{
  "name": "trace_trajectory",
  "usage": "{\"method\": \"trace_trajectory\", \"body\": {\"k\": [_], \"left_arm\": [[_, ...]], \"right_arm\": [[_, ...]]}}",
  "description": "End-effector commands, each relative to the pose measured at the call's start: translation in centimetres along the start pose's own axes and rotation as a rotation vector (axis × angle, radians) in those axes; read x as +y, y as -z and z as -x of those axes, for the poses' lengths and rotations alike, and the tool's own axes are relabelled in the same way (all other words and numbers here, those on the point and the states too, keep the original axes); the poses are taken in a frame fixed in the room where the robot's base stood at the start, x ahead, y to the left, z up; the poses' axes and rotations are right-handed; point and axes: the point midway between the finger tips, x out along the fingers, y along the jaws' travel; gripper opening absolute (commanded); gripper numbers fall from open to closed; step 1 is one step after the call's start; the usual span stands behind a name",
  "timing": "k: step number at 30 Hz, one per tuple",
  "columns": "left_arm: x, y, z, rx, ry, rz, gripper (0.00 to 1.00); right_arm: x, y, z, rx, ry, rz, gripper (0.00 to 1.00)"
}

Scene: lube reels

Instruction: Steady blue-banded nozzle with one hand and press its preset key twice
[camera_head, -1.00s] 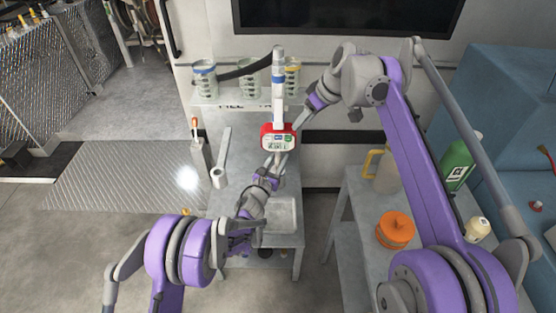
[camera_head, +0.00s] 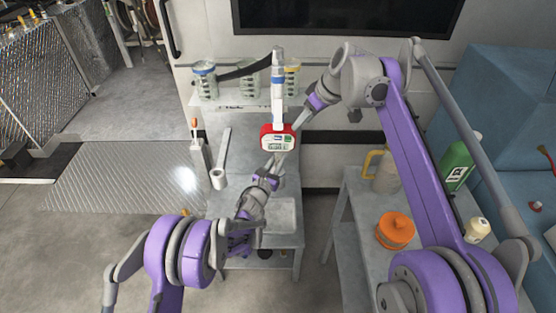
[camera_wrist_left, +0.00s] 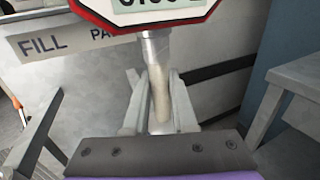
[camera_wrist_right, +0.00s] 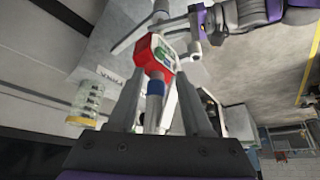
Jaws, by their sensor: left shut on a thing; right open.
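The nozzle hangs upright, with a blue band (camera_head: 278,79) on its upper white tube and a red meter head (camera_head: 264,140) below. The meter's face has a display and small keys; I cannot read them all. My left gripper (camera_head: 275,160) is shut on the nozzle's pale lower tube (camera_wrist_left: 160,95), just under the meter. My right gripper (camera_head: 292,130) is open beside the meter, on its right. In the right wrist view, the blue band (camera_wrist_right: 155,87) shows between the two open fingers, with the red meter (camera_wrist_right: 150,55) beyond them.
A shelf labelled FILL (camera_wrist_left: 40,44) holds several jars, one with a blue ring (camera_head: 204,80). Below is a grey bench with a tray (camera_head: 282,216) and a pale wrench-like tool (camera_head: 222,160). The right-hand table holds a jug (camera_head: 384,172), orange container (camera_head: 396,231) and green bottle (camera_head: 457,165).

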Motion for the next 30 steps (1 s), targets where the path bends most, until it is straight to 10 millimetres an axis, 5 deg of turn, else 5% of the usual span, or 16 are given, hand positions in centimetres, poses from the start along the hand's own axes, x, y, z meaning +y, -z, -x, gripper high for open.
{"method": "trace_trajectory", "body": {"k": [14,23,30], "left_arm": [[-0.01,0.02,0.02,0.0,0.0,0.0,0.0],[-0.01,0.02,0.02,0.0,0.0,0.0,0.0],[-0.01,0.02,0.02,0.0,0.0,0.0,0.0]], "right_arm": [[0.0,0.0,0.0,0.0,0.0,0.0,0.5],[0.0,0.0,0.0,0.0,0.0,0.0,0.0],[0.0,0.0,-0.01,0.0,0.0,0.0,0.0]]}}
